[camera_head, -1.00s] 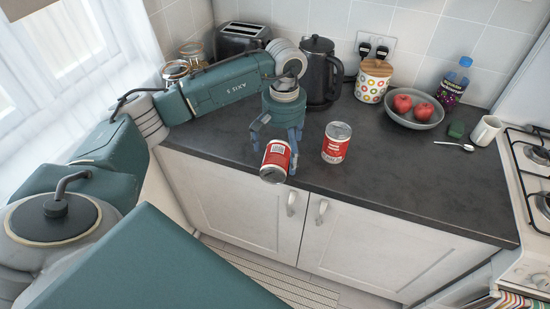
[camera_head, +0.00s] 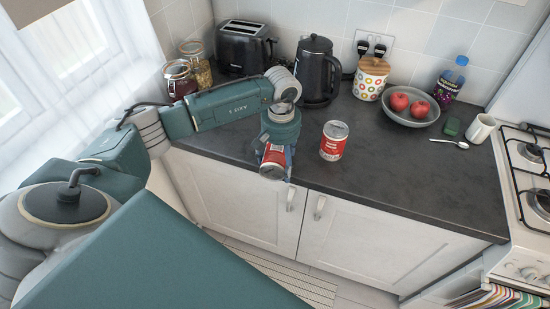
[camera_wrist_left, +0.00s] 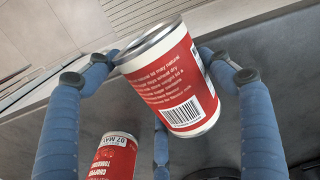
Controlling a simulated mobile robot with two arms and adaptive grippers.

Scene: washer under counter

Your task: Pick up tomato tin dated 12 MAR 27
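My left gripper (camera_head: 275,157) is shut on a red and white tin (camera_head: 271,165) and holds it at the counter's front edge. In the left wrist view the held tin (camera_wrist_left: 172,85) is tilted between the blue fingers, with small print and a barcode facing the camera. No date shows on its visible side. A second red and white tin (camera_head: 334,141) stands upright on the counter to the right. It also shows in the left wrist view (camera_wrist_left: 113,160), labelled chopped tomatoes, with a white date band that reads 07 MAY; the year is not readable. My right gripper is not in view.
Behind are a toaster (camera_head: 243,46), glass jars (camera_head: 180,80), a black kettle (camera_head: 317,70) and a dotted canister (camera_head: 371,78).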

